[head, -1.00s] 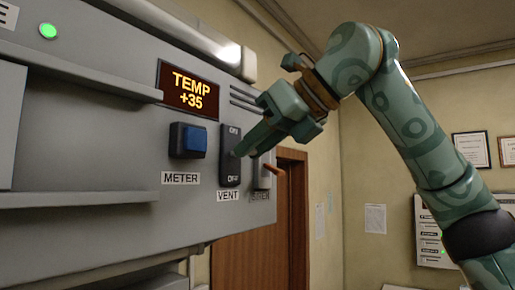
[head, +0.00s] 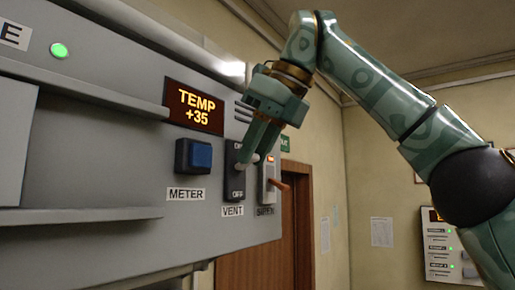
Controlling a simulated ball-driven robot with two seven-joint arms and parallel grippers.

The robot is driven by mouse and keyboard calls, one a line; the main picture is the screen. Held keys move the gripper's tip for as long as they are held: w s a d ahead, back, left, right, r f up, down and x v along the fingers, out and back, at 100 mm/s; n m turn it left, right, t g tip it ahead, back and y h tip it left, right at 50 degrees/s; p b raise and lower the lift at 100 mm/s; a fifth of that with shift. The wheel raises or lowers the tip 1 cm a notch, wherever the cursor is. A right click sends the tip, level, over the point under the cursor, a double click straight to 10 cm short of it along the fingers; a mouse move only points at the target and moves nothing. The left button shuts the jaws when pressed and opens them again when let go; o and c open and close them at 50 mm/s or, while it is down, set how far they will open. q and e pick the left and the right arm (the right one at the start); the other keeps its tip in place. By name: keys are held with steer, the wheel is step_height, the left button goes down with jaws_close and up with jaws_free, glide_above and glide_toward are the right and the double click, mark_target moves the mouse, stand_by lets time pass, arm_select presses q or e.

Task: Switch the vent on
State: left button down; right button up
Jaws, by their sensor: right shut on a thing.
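The upper marking is partly hidden by a finger. My right gripper (head: 255,158) comes down from the upper right with its fingers at the upper right part of the vent switch, shut on it as far as I can see. The exact contact is partly hidden. My left gripper is not in view.
Left of the vent switch is a blue METER button (head: 201,155), under a TEMP +35 display (head: 194,108). Close on the right is the SIREN switch (head: 267,184) with a reddish lever. Ledges (head: 80,215) stick out at the left.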

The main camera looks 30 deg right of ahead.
steer(key=o, duration=1)
steer(key=shift+w, duration=0.1)
steer(key=shift+v, duration=3.7)
